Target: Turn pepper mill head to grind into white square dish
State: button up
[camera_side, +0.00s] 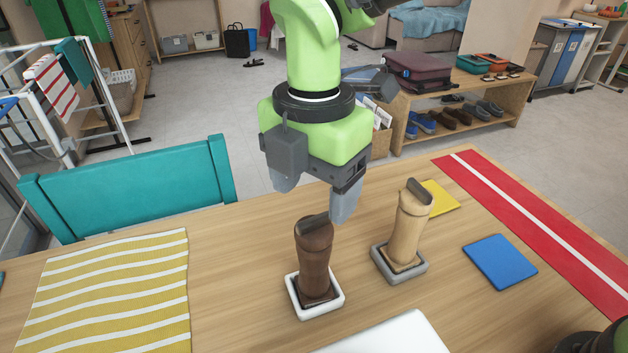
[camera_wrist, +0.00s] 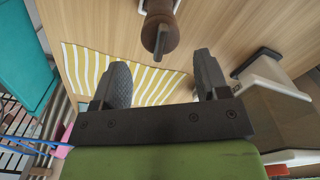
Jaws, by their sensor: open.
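A dark brown pepper mill (camera_side: 315,262) with a grey bar on its head stands upright in a white square dish (camera_side: 337,305) on the table. The same mill (camera_wrist: 162,22) shows at the top of the wrist view, its grey bar facing the camera. A light wooden mill (camera_side: 408,230) with a similar grey bar stands in a grey square dish (camera_side: 407,279) to the right. My gripper (camera_side: 315,197) is open and empty, just above the brown mill's head. In the wrist view its fingers (camera_wrist: 161,66) are spread, with the mill beyond their tips and nothing between them.
A yellow-and-white striped cloth (camera_side: 115,290) lies on the left of the table, near a teal chair (camera_side: 135,190). A blue square (camera_side: 499,261), a yellow square (camera_side: 441,198) and a red runner (camera_side: 540,225) lie right. A white slab (camera_side: 390,338) is at the front.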

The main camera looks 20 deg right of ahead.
aim_at(314, 218)
jog(key=shift+f, duration=3.35)
jog(key=shift+c, duration=0.2)
jog(key=c, duration=0.5)
jog(key=m, duration=0.3)
jog(key=shift+c, duration=0.2)
jog(key=m, duration=0.5)
jog(key=o, duration=0.6)
jog(key=shift+r, duration=3.05)
